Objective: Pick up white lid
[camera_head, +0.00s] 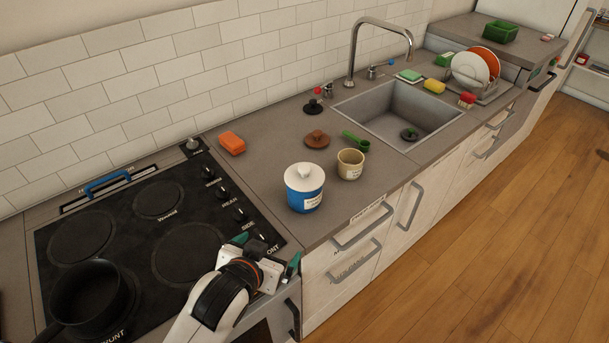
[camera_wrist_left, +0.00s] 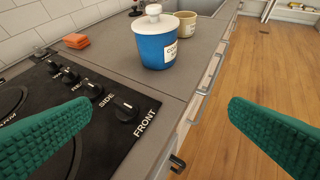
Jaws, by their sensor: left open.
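The white lid (camera_head: 304,176) sits on top of a blue canister (camera_head: 305,200) on the grey counter, just right of the stove. In the left wrist view the lid (camera_wrist_left: 154,19) with its round knob tops the blue canister (camera_wrist_left: 155,48), upright and ahead of my fingers. My left gripper (camera_head: 268,252) is open and empty over the stove's front right corner, apart from and nearer than the canister. Its two green fingers (camera_wrist_left: 160,138) stand wide apart in the wrist view. My right gripper is not in view.
A beige cup (camera_head: 350,164) stands close right of the canister. A brown lid (camera_head: 317,139), a green scoop (camera_head: 355,142) and an orange block (camera_head: 232,143) lie behind. A black pot (camera_head: 92,300) stands on the stove. The sink (camera_head: 390,112) is farther right.

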